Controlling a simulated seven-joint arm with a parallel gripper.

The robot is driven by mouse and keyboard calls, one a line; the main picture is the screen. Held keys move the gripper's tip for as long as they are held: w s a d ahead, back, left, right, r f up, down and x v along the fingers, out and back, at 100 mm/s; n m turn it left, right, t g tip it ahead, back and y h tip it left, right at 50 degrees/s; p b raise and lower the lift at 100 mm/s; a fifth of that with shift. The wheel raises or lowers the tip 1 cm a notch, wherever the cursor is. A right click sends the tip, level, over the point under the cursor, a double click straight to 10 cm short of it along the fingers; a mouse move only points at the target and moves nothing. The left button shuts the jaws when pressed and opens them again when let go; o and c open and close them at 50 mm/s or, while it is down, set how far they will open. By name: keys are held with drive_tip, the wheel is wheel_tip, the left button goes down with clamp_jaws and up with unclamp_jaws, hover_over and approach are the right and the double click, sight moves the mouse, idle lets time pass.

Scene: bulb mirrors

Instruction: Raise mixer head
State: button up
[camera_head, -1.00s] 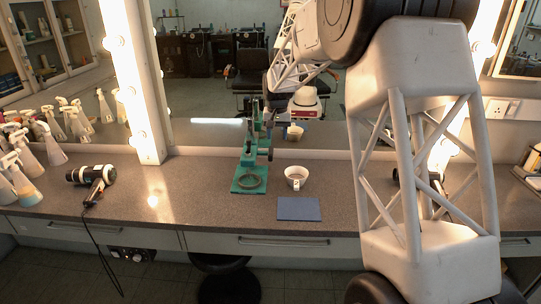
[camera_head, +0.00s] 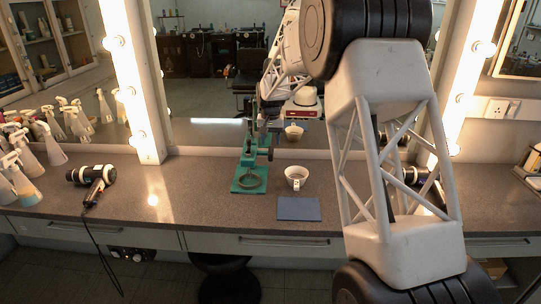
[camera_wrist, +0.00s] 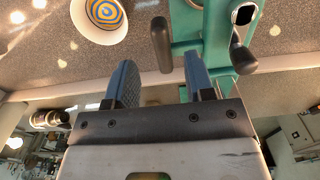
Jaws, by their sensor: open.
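The mixer (camera_head: 250,165) is a green stand with a ring on its base, standing upright on the counter by the mirror. In the wrist view, its green frame (camera_wrist: 216,35) fills the top right, with a grey rounded lever (camera_wrist: 160,42) and a second dark lever (camera_wrist: 242,55). My gripper (camera_wrist: 160,64) is open and empty. In the picture, the grey lever's end lies between its two blue fingertips, with gaps on both sides; I cannot tell the depth or any contact. In the head view, the fingers are too small to make out near the mixer's top.
A white cup (camera_head: 296,176) stands right of the mixer; its striped inside shows in the wrist view (camera_wrist: 104,13). A blue mat (camera_head: 298,209) lies in front of it. A hair dryer (camera_head: 92,180) and several spray bottles (camera_head: 24,155) are at the left. The mirror stands close behind.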

sight(271, 153)
drive_tip(key=shift+f, duration=3.5)
clamp_jaws()
